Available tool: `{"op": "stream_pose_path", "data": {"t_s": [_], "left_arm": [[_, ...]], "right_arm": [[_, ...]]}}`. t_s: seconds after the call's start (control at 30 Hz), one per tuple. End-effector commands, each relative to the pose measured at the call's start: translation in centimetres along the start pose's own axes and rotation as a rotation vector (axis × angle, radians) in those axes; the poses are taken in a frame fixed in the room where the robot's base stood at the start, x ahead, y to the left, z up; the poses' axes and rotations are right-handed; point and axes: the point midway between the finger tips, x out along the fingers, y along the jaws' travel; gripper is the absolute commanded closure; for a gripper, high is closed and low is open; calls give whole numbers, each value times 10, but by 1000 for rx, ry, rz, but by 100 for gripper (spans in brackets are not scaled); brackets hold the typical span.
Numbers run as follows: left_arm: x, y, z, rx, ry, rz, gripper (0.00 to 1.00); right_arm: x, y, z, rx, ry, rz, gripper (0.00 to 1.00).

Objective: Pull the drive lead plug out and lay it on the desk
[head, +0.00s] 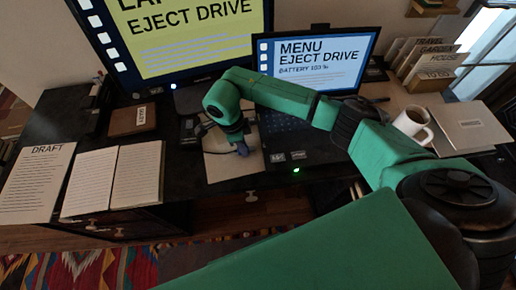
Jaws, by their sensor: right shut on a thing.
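My right gripper (242,149) reaches down at the laptop's left edge, over a pale sheet or pad. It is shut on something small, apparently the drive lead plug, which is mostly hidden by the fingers. I cannot tell whether the plug still sits in the laptop. The laptop (283,128) is open, and its screen (313,62) reads "MENU EJECT DRIVE". A small dark box (188,127), perhaps the drive, lies left of the gripper, with a bit of dark cable near it. The dark desk (170,165) lies beneath. My left gripper is out of view.
A large monitor (190,35) stands behind. A brown box (132,119), an open notebook (113,180) and a draft sheet (37,183) lie at left. A mug (412,125) and a labelled file rack (425,64) are at right. The pale pad (222,168) has bare room.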

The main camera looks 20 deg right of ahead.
Motion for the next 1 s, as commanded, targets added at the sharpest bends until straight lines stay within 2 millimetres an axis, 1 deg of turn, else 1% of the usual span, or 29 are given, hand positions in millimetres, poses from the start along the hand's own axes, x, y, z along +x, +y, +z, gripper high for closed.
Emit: {"op": "stream_pose_path", "data": {"t_s": [0.5,0.87,1.0], "left_arm": [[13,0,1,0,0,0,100],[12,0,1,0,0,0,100],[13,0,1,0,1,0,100]], "right_arm": [[-3,0,20,-1,1,-1,100],[-4,0,21,-3,0,-1,100],[-14,-4,19,-34,-6,-7,100]]}}
